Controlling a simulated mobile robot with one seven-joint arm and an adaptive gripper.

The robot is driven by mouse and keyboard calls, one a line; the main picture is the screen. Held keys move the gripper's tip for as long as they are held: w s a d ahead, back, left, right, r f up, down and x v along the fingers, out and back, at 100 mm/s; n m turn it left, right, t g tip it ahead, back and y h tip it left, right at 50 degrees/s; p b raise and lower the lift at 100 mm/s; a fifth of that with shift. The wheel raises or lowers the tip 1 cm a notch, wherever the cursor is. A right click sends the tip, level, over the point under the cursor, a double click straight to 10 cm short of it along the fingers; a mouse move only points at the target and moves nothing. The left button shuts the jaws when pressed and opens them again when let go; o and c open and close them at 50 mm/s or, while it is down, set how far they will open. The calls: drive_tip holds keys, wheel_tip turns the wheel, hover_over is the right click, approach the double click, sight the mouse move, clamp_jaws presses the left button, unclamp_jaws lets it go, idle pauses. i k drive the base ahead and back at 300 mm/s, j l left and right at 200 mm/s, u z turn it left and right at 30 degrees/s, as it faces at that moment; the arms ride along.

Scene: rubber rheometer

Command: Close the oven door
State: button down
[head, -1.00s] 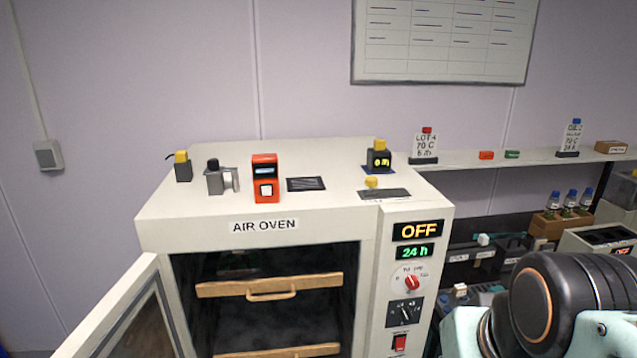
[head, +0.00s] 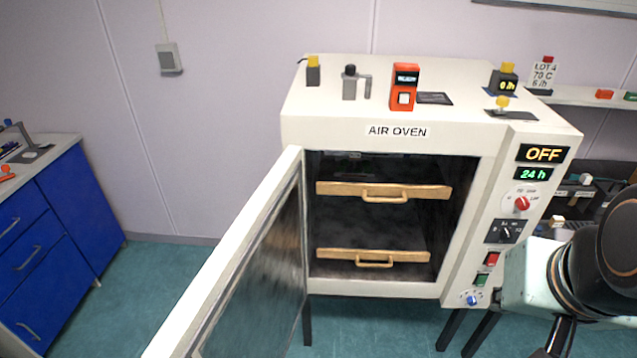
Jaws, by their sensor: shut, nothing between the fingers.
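The white air oven (head: 350,135) stands on dark legs at the centre right of the head view. Its door (head: 238,243) is hinged on the left side of the opening and stands wide open, swung out toward me, with a dark glass pane. The lower end of the door runs out of the picture. Inside are two shelves with wooden fronts and handles, an upper one (head: 383,192) and a lower one (head: 374,257). Links of my arm show at the lower right, in front of the oven's right side. My gripper is not in view.
The oven's control panel (head: 513,225) reads OFF and 24 h. A red device (head: 404,87) and several small items stand on the oven top. A blue cabinet (head: 75,225) is at the left. Green floor (head: 170,275) is free between the cabinet and the door.

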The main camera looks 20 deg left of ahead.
sight(248, 300)
drive_tip(key=k+j, duration=0.15)
drive_tip(key=j, duration=0.2)
drive_tip(key=k+j, duration=0.2)
drive_tip(key=j, duration=0.15)
drive_tip(key=k+j, duration=0.15)
drive_tip(key=j, duration=0.2)
drive_tip(key=k+j, duration=0.2)
drive_tip(key=j, duration=0.15)
drive_tip(key=k+j, duration=0.15)
drive_tip(key=j, duration=0.2)
drive_tip(key=k+j, duration=0.15)
drive_tip(key=j, duration=0.2)
drive_tip(key=l+u, duration=0.3)
drive_tip(key=k+l+u, duration=0.15)
drive_tip(key=l+u, duration=0.15)
drive_tip(key=l, duration=0.2)
drive_tip(key=i+j, duration=0.15)
drive_tip(key=k+l, duration=0.15)
drive_tip(key=i, duration=0.5)
drive_tip(key=l+z, duration=0.05)
drive_tip(key=l, duration=0.05)
